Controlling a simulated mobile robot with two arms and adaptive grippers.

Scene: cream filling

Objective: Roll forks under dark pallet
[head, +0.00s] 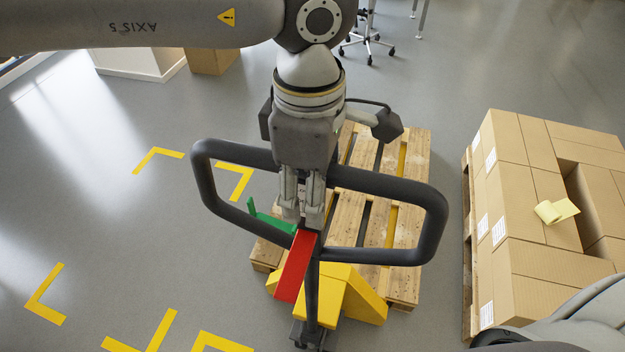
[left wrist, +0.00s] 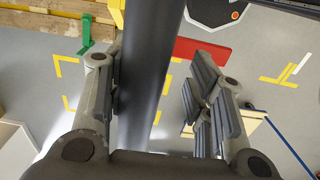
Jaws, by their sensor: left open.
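A pallet jack with a black loop handle (head: 436,215), a red lever (head: 296,268), a green lever (head: 268,219) and a yellow body (head: 345,292) stands in the middle of the head view. Yellow fork strips (head: 391,225) show through the slats of a light wooden pallet (head: 408,285) behind it. A second, browner pallet (head: 467,235) is under boxes at right; I cannot tell which is the dark one. My left gripper (head: 305,212) is at the handle. In the left wrist view its fingers (left wrist: 155,95) are open, with a black handle bar (left wrist: 148,60) between them; contact is unclear.
Stacked cardboard boxes (head: 520,215), with a yellow pad (head: 556,211) on them, stand at right. Yellow corner marks (head: 45,292) lie on clear grey floor at left. A white cabinet (head: 135,60) and a wheeled chair (head: 368,42) stand farther back.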

